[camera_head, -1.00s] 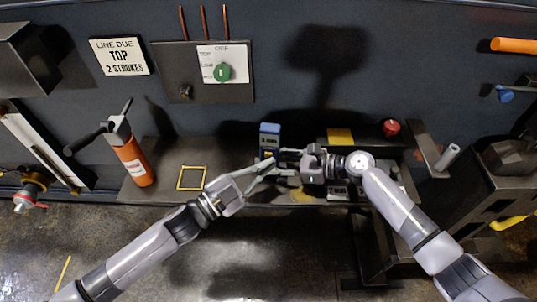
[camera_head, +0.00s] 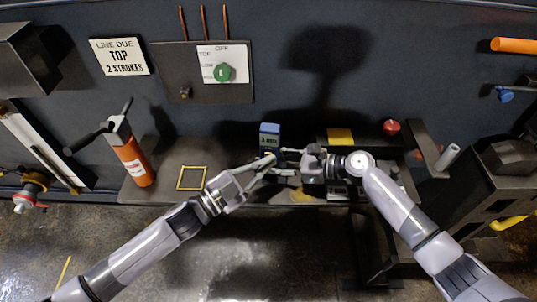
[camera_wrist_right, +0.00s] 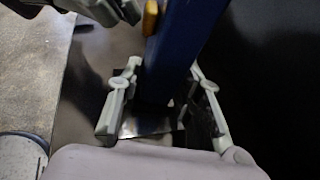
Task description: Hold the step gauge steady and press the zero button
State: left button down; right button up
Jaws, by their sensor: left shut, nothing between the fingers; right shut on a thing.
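The step gauge (camera_head: 270,131) is a small blue block with a pale display on its upper face. It stands upright on the dark bench toward the back wall. My right gripper (camera_head: 284,162) is shut on the gauge from the right; in the right wrist view its fingers (camera_wrist_right: 165,95) lie on either side of the blue body (camera_wrist_right: 182,50). A yellow-orange button (camera_wrist_right: 150,17) shows on the gauge's side there. My left gripper (camera_head: 268,161) is shut and empty, its fingertips at the gauge's front left near the button. Whether they touch is hard to tell.
A yellow square outline (camera_head: 191,178) marks the bench (camera_head: 155,190) to the left. An orange cylinder (camera_head: 133,162) with a handle stands further left. A yellow patch (camera_head: 340,136) and a red knob (camera_head: 391,127) lie to the right.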

pick_arm(q)
jog(key=shift+w, duration=0.4)
pick_arm(e)
jog(key=shift+s+f, duration=0.15)
jog(key=shift+f, duration=0.15)
pick_arm(q)
jog(key=shift+f, duration=0.1)
dwell(0.4)
jog(key=shift+s, duration=0.85)
jog(key=s, duration=0.5)
jog(key=shift+a+r, duration=0.2)
jog(key=shift+a, duration=0.15)
dwell(0.8)
jog(key=shift+w, duration=0.1)
pick_arm(e)
jog(key=o, duration=0.9)
jog(key=shift+r, duration=0.2)
jog(key=shift+o, duration=0.2)
